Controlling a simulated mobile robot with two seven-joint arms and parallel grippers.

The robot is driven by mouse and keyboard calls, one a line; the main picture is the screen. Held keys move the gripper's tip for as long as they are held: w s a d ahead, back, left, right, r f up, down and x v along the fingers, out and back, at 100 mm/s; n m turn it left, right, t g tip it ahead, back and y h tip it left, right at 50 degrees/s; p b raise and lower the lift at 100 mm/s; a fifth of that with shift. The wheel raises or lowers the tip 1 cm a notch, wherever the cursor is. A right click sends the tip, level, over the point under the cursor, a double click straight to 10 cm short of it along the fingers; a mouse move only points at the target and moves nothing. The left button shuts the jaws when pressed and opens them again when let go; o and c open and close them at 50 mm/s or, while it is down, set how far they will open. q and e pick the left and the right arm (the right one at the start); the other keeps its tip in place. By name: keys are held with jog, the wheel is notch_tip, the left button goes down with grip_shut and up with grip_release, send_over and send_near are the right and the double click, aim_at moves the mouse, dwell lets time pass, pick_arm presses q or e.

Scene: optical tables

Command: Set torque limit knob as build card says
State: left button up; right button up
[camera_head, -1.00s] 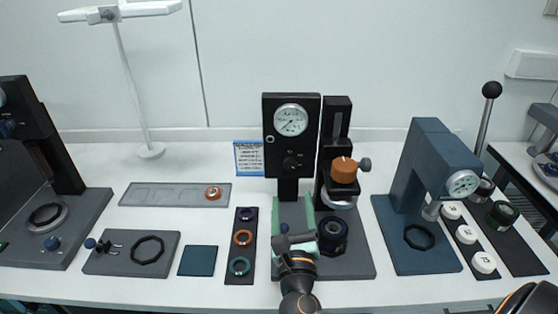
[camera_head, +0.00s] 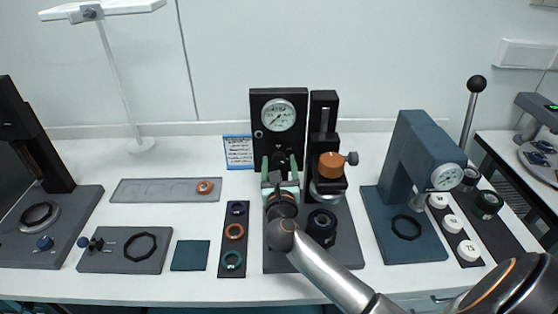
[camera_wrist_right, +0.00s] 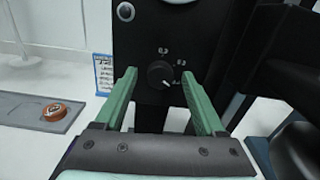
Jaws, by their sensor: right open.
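The torque limit knob (camera_wrist_right: 161,75) is a small black dial with a white pointer mark on the black gauge panel (camera_head: 257,105). In the right wrist view its pointer aims to the lower right, and printed numbers stand above it. My right gripper (camera_head: 280,165) has green fingers and is open. In the right wrist view its fingers (camera_wrist_right: 160,92) stand left and right of the knob, apart from it, with nothing between them. In the head view the gripper partly hides the knob. The build card (camera_head: 238,151) is a blue-edged sheet left of the panel; its text is too small to read.
A round pressure-type gauge (camera_head: 278,115) sits above the knob. A black column with an orange knob (camera_head: 331,165) stands close on the right. A grey tray (camera_head: 140,191) lies at the left, and a blue press (camera_head: 407,180) stands farther right.

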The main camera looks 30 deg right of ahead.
jog(key=shift+w+d, duration=0.2)
jog(key=shift+w, duration=0.1)
jog(key=shift+c, duration=0.4)
grip_shut()
